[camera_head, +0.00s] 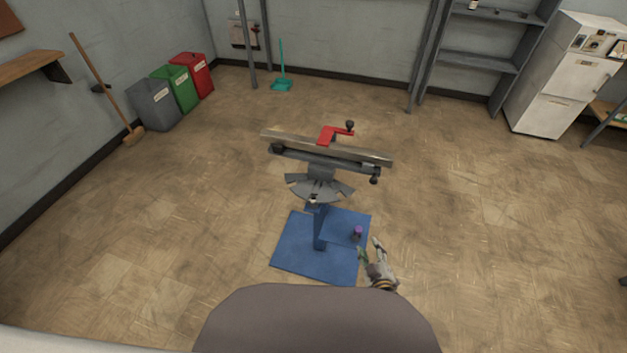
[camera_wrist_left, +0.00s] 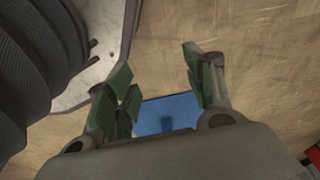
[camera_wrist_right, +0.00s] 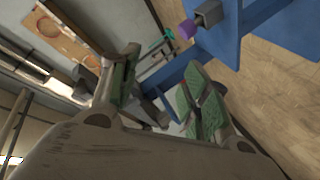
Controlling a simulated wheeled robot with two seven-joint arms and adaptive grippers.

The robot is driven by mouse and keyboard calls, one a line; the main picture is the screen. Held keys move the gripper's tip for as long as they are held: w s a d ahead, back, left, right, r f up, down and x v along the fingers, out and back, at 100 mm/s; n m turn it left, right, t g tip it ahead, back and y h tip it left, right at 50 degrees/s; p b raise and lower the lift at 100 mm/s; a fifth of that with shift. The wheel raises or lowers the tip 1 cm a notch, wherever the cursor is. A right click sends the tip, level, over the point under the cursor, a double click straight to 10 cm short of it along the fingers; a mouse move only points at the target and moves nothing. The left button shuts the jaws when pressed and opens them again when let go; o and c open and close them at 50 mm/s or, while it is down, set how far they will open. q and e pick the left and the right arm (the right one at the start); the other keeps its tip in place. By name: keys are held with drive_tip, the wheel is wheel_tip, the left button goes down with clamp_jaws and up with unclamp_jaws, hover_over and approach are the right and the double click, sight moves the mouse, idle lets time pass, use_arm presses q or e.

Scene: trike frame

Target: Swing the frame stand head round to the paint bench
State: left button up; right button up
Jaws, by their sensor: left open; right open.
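The frame stand has a blue base plate (camera_head: 290,258) and a blue column (camera_head: 320,228). Its grey head carries a long rail (camera_head: 350,153) lying crosswise, with a red crank (camera_head: 327,136) on top and a slotted grey plate (camera_head: 318,188) below. A purple knob (camera_head: 358,231) sits low on the stand; it also shows in the right wrist view (camera_wrist_right: 187,29). My right gripper (camera_head: 369,248) is open and empty, close to the knob and apart from it. My left gripper (camera_wrist_left: 160,85) is open and empty in its wrist view, with the blue base beyond. I cannot identify the paint bench.
Grey, green and red bins (camera_head: 182,87) and a broom (camera_head: 105,85) stand along the left wall. A wooden shelf (camera_head: 28,66) is at far left. Shelving (camera_head: 480,62) and a white cabinet (camera_head: 560,80) are at back right. The floor around the stand is clear.

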use_arm(q)
drive_tip(key=w+b, duration=0.2)
drive_tip(key=b, duration=0.1)
drive_tip(key=w+d+b, duration=0.1)
drive_tip(key=w+b, duration=0.1)
drive_tip(key=b, duration=0.2)
drive_tip(key=shift+w+d+f, duration=0.1)
drive_tip(key=shift+w+f, duration=0.05)
drive_tip(key=shift+w, duration=0.1)
use_arm(e)
drive_tip(key=w+d+r+n+t, duration=0.1)
drive_tip(key=w+r+t, duration=0.4)
drive_tip(key=r, duration=0.8)
drive_tip(key=shift+d+r+n+t, duration=0.2)
drive_tip(key=shift+n+t, duration=0.1)
drive_tip(key=shift+n, duration=0.6)
drive_tip(key=shift+w, duration=0.1)
